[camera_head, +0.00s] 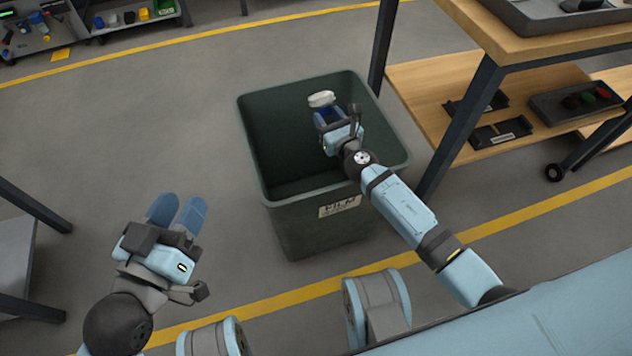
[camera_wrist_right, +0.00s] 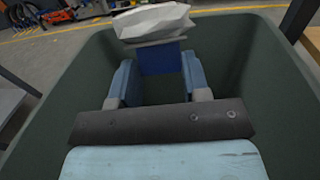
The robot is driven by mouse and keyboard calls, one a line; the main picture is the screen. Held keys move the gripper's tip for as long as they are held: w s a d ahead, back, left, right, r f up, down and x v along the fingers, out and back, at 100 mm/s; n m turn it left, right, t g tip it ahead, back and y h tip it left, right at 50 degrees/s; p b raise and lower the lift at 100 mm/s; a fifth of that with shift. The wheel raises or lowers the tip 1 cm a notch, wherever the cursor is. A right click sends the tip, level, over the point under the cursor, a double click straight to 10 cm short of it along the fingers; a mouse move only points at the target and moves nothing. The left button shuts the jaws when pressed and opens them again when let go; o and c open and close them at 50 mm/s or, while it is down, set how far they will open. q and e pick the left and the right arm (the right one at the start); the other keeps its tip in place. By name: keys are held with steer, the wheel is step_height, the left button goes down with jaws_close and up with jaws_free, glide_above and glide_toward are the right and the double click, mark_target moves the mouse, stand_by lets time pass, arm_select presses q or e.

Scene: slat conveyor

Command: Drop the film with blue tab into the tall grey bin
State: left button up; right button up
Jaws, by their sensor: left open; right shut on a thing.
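The film with blue tab (camera_head: 321,99) is a crumpled white piece with a blue part below it. In the right wrist view the white film (camera_wrist_right: 153,22) sits above the blue tab (camera_wrist_right: 161,58), which is between the fingers. My right gripper (camera_head: 328,117) is shut on it and holds it over the bin's opening. The tall bin (camera_head: 305,222) looks dark grey-green, has a label on its front and stands on the floor. Its walls surround the gripper in the right wrist view (camera_wrist_right: 255,80). My left gripper (camera_head: 176,213) is open and empty, left of the bin.
A wooden-topped bench (camera_head: 545,35) with a lower shelf holding trays (camera_head: 575,103) stands to the right. A cart with coloured items (camera_head: 130,16) is at the far left. Yellow lines mark the grey floor, which is clear left of the bin.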

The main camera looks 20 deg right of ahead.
steer(key=o, duration=1)
steer(key=s, duration=0.3)
steer(key=s+d, duration=0.1)
steer(key=s, duration=0.3)
steer(key=shift+s+d, duration=0.2)
